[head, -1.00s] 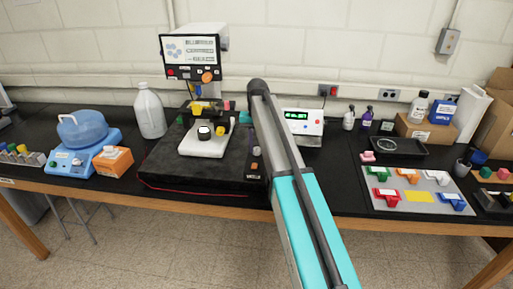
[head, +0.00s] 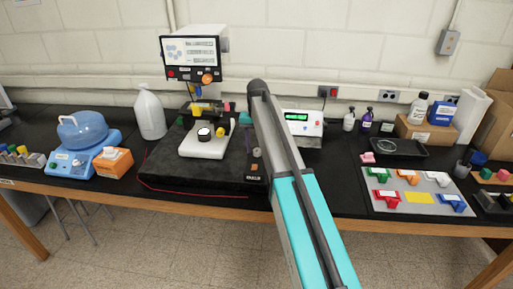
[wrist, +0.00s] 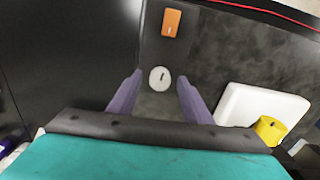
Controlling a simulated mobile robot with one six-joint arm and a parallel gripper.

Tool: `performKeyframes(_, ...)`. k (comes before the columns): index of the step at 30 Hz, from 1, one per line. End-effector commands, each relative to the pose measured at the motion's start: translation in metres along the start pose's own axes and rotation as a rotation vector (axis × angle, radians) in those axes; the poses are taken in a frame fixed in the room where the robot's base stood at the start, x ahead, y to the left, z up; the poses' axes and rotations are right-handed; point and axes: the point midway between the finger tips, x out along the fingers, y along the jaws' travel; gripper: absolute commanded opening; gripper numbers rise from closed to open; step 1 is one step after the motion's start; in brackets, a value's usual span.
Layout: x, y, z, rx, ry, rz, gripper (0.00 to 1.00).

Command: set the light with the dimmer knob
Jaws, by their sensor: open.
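The dimmer knob (wrist: 160,78) is a small round light-grey dial with a dark mark, on a dark panel at the right end of the black microscope platform (head: 190,178). The knob also shows in the head view (head: 256,153), just left of my arm. My gripper (wrist: 159,79) is open, with its two purple fingers apart. In the wrist view the knob appears between the fingertips; I cannot tell whether either touches it. An orange rocker switch (wrist: 171,22) sits beyond the knob on the same panel. My arm hides most of the gripper in the head view.
A white microscope stage (head: 207,144) with a yellow knob (wrist: 270,130) stands beside the panel. A white box with a green display (head: 297,117) is behind my arm to the right. A blue device (head: 82,158) and a jug (head: 150,113) stand left.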

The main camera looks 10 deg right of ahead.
Motion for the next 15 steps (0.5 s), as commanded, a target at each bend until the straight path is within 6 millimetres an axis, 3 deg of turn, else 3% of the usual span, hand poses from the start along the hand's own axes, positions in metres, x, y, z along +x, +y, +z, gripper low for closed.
performKeyframes(8, -0.027, 0.0, 0.0, 0.0, 0.0, 0.0, 0.45)
performKeyframes(15, -0.062, 0.0, -0.001, 0.0, 0.001, 0.0, 0.45)
